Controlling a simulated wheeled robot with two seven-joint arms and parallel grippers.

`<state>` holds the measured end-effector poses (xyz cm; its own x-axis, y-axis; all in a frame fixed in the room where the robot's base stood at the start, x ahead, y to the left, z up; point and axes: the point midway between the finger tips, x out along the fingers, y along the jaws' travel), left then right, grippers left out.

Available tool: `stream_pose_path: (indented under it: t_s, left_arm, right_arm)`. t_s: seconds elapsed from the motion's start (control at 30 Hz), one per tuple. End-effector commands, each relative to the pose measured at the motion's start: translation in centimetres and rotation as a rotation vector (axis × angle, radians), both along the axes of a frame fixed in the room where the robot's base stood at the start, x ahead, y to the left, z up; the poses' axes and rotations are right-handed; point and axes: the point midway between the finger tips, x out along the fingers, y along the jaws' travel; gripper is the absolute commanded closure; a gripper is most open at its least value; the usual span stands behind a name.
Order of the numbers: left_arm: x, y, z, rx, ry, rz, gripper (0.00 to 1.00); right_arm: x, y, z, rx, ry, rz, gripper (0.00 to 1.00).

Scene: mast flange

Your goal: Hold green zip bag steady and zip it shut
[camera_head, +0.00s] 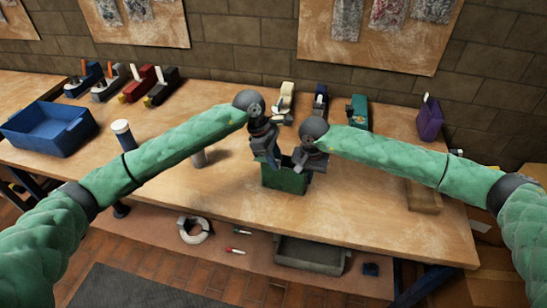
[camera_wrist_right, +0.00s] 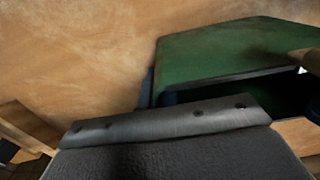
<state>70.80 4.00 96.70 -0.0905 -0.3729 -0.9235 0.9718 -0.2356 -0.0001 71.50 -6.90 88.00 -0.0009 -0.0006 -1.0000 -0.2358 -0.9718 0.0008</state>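The green zip bag (camera_head: 284,179) stands upright near the middle of the wooden workbench. Its top edge is partly hidden behind my grippers. My left gripper (camera_head: 272,160) is at the bag's upper left edge, pointing down. My right gripper (camera_head: 299,163) is at its upper right, close beside the left one. In the right wrist view the bag (camera_wrist_right: 225,52) shows a green face and a dark gap along its near edge, just beyond a grey part of my gripper. The fingertips are too small or hidden to tell whether either gripper is closed on the bag, and I cannot make out the zip slider.
A blue bin (camera_head: 48,128) sits at the bench's left. Several tape-dispenser-like tools stand along the back, with a purple item (camera_head: 429,118) at right. A white-topped jar (camera_head: 123,134) is behind my left arm. A brown block (camera_head: 424,196) lies at right. The bench front is clear.

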Motion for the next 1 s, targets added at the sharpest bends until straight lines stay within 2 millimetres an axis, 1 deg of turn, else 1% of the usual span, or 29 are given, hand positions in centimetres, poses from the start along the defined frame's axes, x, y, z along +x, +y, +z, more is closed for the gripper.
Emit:
stream_pose_path:
  t_s: [0.3, 0.43, 0.57, 0.8, 1.0]
  left_arm:
    - [0.0, 0.0, 0.1, 0.0, 0.0, 0.0, 0.67]
    - [0.2, 0.4, 1.0, -0.001, -0.002, 0.0, 0.67]
    - [0.3, 1.1, 2.7, 0.0, -0.002, 0.0, 0.67]
    - [0.8, 2.8, 7.1, 0.0, -0.002, 0.0, 0.67]
    - [1.1, 3.9, 9.7, 0.001, -0.001, 0.001, 0.67]
  right_arm:
    - [0.0, 0.0, 0.0, 0.0, -0.001, -0.001, 1.0]
    - [0.0, 0.0, 0.0, 0.0, -0.001, -0.001, 1.0]
    - [0.0, 0.0, 0.0, 0.0, -0.001, -0.001, 1.0]
    - [0.0, 0.0, 0.0, 0.0, -0.001, -0.001, 1.0]
    - [0.0, 0.0, 0.0, 0.0, -0.001, -0.001, 1.0]
